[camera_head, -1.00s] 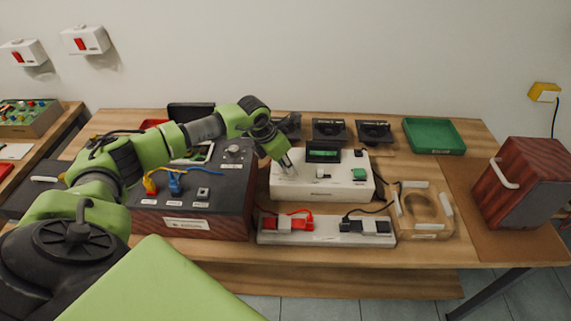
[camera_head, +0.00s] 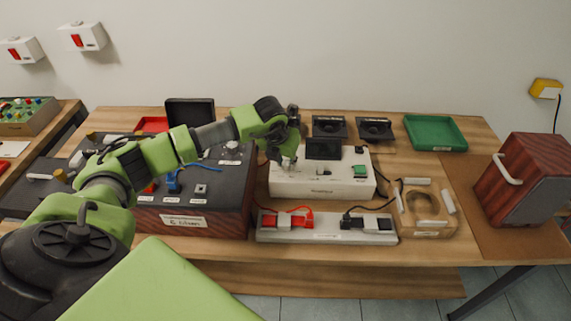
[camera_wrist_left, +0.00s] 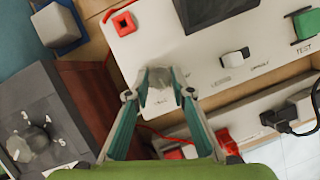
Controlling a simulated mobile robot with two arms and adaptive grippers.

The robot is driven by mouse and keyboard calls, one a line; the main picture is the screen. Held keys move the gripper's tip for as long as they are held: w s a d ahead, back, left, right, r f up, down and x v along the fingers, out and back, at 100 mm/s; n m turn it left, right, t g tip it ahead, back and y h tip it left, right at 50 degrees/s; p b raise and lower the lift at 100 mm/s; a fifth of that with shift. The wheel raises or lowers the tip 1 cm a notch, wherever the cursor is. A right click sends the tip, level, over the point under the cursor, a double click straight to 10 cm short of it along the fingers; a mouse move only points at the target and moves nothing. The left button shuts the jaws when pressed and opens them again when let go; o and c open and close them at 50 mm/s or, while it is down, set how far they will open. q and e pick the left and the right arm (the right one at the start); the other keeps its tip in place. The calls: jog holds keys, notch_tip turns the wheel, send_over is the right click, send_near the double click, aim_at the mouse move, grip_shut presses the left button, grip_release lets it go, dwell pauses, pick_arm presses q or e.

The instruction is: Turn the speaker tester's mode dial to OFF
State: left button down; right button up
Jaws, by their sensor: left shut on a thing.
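The speaker tester (camera_head: 322,186) is a white box in the middle of the bench. Its display (camera_head: 323,149) is dark. My left gripper (camera_head: 286,161) is down at the left part of its top panel. In the left wrist view, its fingertips (camera_wrist_left: 159,95) are shut on the pale grey mode dial (camera_wrist_left: 160,79), which they partly cover. The dial's pointer and markings cannot be read. A white switch (camera_wrist_left: 234,58) and the green TEST button (camera_wrist_left: 306,22) sit to the right of the dial on the panel. My right gripper is not in view.
A dark wood-sided box (camera_head: 193,222) with its own knob stands left of the tester. A strip with red and black clips (camera_head: 327,237) lies in front. Speaker drivers (camera_head: 328,127) and a green tray (camera_head: 434,133) are behind. A wooden speaker cabinet (camera_head: 527,180) stands at right.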

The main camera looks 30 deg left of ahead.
pick_arm(q)
jog(key=n+y+b, duration=0.1)
jog(key=n+b, duration=0.1)
jog(key=n, duration=0.1)
jog(key=n+g+y+b, duration=0.1)
jog(key=n+b, duration=0.1)
jog(key=n, duration=0.1)
jog(key=shift+w+d+f+n, duration=0.1)
jog(key=shift+w+d+n, duration=0.1)
jog(key=shift+n, duration=0.1)
jog(key=n+g+y+b, duration=0.1)
jog(key=n, duration=0.2)
jog(key=shift+b, duration=0.3)
jog(key=shift+w+n+g+b, duration=0.1)
jog(key=shift+n+g+b, duration=0.35)
jog(key=shift+n, duration=0.75)
jog(key=c, duration=1.8)
grip_release()
jog(key=shift+o, duration=0.2)
